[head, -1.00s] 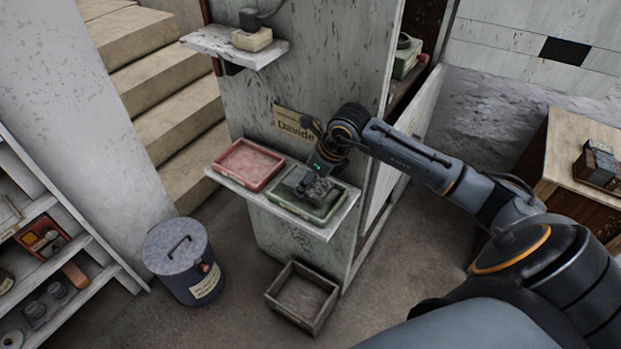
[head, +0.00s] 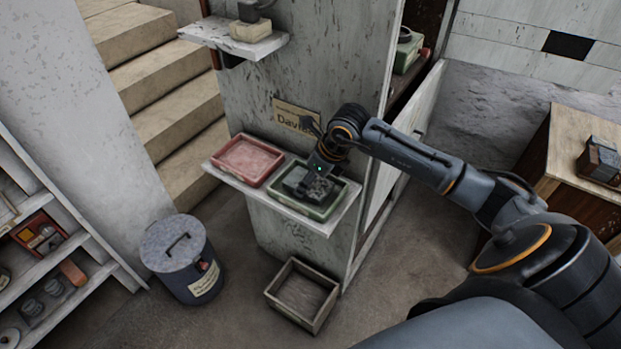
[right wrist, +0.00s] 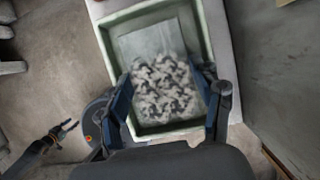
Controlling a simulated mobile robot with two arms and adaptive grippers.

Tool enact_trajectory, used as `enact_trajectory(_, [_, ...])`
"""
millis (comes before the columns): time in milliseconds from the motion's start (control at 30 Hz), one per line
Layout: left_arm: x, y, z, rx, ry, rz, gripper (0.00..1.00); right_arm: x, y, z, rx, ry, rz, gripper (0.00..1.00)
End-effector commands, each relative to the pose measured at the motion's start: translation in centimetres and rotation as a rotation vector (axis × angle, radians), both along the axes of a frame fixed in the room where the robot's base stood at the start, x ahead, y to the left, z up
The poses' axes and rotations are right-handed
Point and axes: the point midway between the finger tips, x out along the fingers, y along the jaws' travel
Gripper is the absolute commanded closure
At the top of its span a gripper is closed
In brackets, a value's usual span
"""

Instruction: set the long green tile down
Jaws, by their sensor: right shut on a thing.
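The green tray (head: 335,211) sits on the right half of a white wall shelf; its pale green rim (right wrist: 205,30) shows in the right wrist view. The long tile (head: 296,178) is dull grey-green in the head view and lies within the tray's walls. In the right wrist view a plain end of the tile (right wrist: 150,42) sticks out beyond a speckled grey-and-white patch between my fingers. My right gripper (right wrist: 168,92) is shut on the tile from above. Its underside is hidden. My left gripper (right wrist: 68,130) hangs low at the left of the right wrist view, fingers apart and empty.
A red tray (head: 247,161) stands just left of the green one on the white shelf (head: 237,180). Below are an open wooden crate (head: 301,293) and a lidded grey bin (head: 182,260) on the floor. A smaller shelf (head: 232,40) hangs above.

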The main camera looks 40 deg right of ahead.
Motion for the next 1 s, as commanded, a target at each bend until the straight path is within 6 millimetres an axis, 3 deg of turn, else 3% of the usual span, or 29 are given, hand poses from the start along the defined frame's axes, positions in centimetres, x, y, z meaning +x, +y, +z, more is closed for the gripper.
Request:
enact_trajectory(600, [0.0,0.0,-1.2,0.000,0.000,0.001,0.60,0.1,0.0,-1.2,0.000,-0.003,0.000,0.85])
enact_trajectory(633, [0.0,0.0,-1.1,0.000,0.000,0.001,0.60,0.1,0.0,-1.1,0.000,-0.003,0.000,0.30])
enact_trajectory(700, [0.0,0.0,-1.1,0.000,0.000,0.001,0.60,0.1,0.0,-1.1,0.000,-0.003,0.000,0.16])
enact_trajectory(767, [0.0,0.0,-1.1,0.000,0.000,0.001,0.60,0.1,0.0,-1.1,0.000,-0.002,0.000,0.08])
enact_trajectory(1000, [0.0,0.0,-1.1,0.000,0.000,0.001,0.60,0.0,0.0,-1.1,0.000,-0.001,0.000,0.08])
